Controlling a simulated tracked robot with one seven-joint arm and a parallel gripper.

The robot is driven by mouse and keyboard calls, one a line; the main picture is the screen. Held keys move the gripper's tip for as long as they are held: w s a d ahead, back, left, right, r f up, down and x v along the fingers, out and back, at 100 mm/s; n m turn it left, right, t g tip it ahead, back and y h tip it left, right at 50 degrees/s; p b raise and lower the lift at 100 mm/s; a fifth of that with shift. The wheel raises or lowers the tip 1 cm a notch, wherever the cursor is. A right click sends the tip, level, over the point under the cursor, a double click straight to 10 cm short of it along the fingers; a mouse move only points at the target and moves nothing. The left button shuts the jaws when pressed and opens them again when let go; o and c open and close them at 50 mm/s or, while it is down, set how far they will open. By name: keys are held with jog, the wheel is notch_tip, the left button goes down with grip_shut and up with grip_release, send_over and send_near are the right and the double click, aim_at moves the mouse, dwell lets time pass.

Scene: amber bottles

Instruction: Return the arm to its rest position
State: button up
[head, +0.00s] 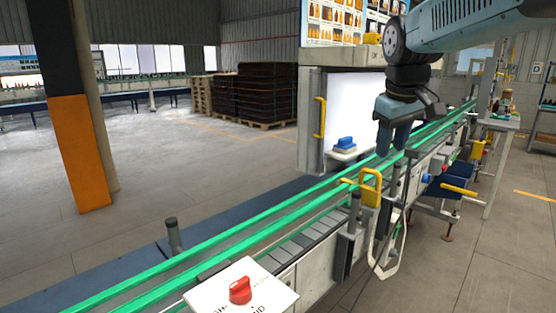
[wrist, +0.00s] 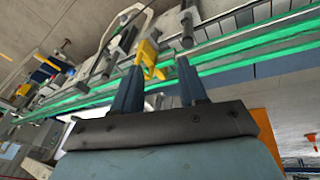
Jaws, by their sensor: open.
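My gripper (head: 393,138) hangs from my blue-grey arm at the upper right of the head view, fingers pointing down, in front of the bright panel and over the conveyor. In the wrist view my gripper (wrist: 158,88) shows two dark blue fingers set apart with nothing between them but background. It is open and empty. The green-railed conveyor (head: 225,243) runs diagonally below it, and its rails also show in the wrist view (wrist: 250,42). I cannot tell the exact height of the fingers above the rails.
A lit inspection cabinet (head: 312,125) with a yellow handle stands behind the conveyor. A white box with a red knob (head: 240,290) is at the near front. A yellow bracket (head: 371,188) rises by the rail below my gripper. An orange-based pillar (head: 80,155) stands left. Open floor lies beyond.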

jog(key=s+f+m+t, duration=0.1)
jog(key=s+f+m, duration=0.1)
jog(key=s+f, duration=0.2)
jog(key=s+f+m+t, duration=0.1)
jog(key=s+f, duration=0.3)
jog(key=s, duration=0.7)
jog(key=shift+a+f+m+y, duration=0.3)
jog(key=shift+a+m+y, duration=0.15)
jog(key=shift+m, duration=0.45)
jog(key=shift+a, duration=0.1)
